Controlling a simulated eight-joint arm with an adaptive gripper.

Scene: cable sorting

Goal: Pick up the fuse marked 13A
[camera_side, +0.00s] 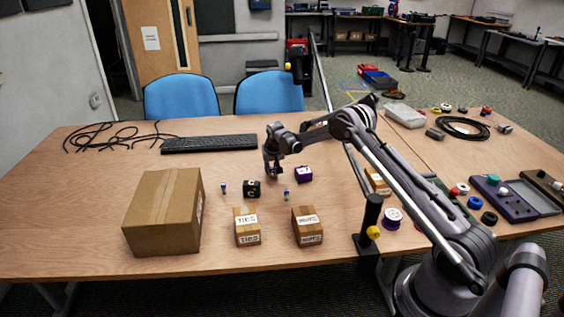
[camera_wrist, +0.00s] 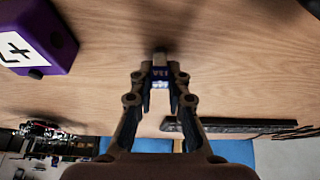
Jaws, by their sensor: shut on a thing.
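In the wrist view a small dark blue fuse with a grey end (camera_wrist: 160,74) sits between the two fingers of my gripper (camera_wrist: 159,82). Its small print seems to read 13A. My gripper is shut on it. In the side view my gripper (camera_side: 272,170) points down over the middle of the table, behind a black cube. The held fuse is too small to make out there. Two other small blue-and-white pieces stand on the table, one left of the black cube (camera_side: 224,187) and one right of it (camera_side: 287,195).
A purple box (camera_side: 304,174) stands close right of my gripper; it also shows in the wrist view (camera_wrist: 38,38). A keyboard (camera_side: 210,144) lies behind.

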